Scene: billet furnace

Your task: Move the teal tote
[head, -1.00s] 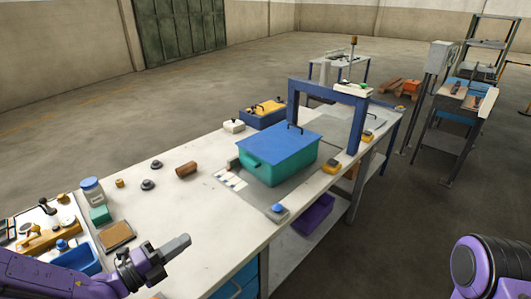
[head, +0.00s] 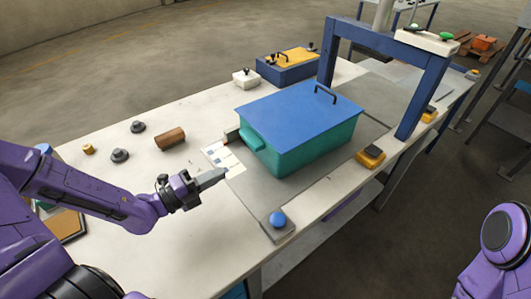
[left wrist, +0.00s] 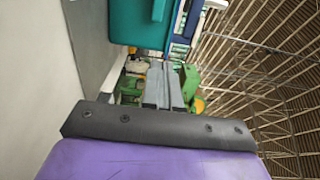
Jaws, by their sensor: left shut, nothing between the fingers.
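The teal tote (head: 310,148) stands on a grey mat on the workbench, with a flat blue lid (head: 295,108) on it and a black handle on the lid. A teal side handle (head: 252,139) faces my left gripper (head: 222,173). That gripper is shut and empty, a short way left of the tote and apart from it, above the bench. In the left wrist view the shut fingers (left wrist: 163,85) point toward the tote (left wrist: 140,22), which shows at the top. My right gripper is out of view; only part of my right arm shows in the head view.
A blue gantry frame (head: 410,105) stands behind the tote on the right. A blue button box (head: 278,222) and a yellow-black box (head: 370,157) sit along the front edge. A brown cylinder (head: 170,139) and dark knobs lie left. A blue box with yellow top (head: 288,66) stands behind.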

